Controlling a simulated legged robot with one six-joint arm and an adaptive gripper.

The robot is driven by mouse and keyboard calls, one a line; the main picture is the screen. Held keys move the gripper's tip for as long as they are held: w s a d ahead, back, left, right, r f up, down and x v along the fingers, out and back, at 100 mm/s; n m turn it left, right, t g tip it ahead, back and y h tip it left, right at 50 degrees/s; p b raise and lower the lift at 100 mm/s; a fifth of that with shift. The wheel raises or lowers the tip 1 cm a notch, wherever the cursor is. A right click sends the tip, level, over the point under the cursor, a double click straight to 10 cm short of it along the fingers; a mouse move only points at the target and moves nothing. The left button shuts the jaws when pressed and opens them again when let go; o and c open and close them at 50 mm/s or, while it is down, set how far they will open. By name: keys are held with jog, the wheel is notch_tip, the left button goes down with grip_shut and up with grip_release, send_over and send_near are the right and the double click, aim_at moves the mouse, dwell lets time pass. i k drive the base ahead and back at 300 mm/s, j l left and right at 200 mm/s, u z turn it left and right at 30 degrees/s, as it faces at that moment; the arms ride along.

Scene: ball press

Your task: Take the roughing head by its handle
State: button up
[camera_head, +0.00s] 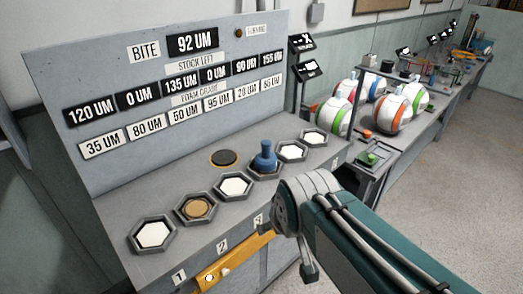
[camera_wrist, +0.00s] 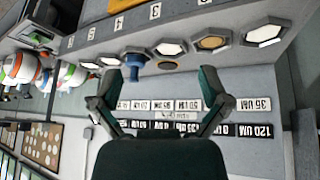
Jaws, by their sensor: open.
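The roughing head appears to be the blue piece with an upright knobbed handle (camera_head: 265,158), seated in the fourth hexagonal holder from the left on the grey bench. It also shows in the wrist view (camera_wrist: 134,59), which is turned upside down, beyond my left-hand finger. My gripper (camera_wrist: 158,88) is open and empty, its two dark fingers spread wide and apart from the blue piece. In the head view my arm reaches in from the lower right, and the gripper cannot be made out clearly.
Other holders carry white discs (camera_head: 234,186) and a brown disc (camera_head: 197,208). A dark round pad (camera_head: 224,158) lies behind them. A label panel (camera_head: 160,90) stands at the back. Striped balls (camera_head: 393,113) sit on the bench to the right. A yellow bar (camera_head: 235,261) shows at the front.

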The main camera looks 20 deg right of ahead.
aim_at(266, 161)
jog(key=i+l, duration=0.2)
jog(key=l, duration=0.15)
jog(key=i+l, duration=0.2)
jog(key=i+l+u, duration=0.1)
jog(key=l, duration=0.35)
jog(key=i, duration=0.1)
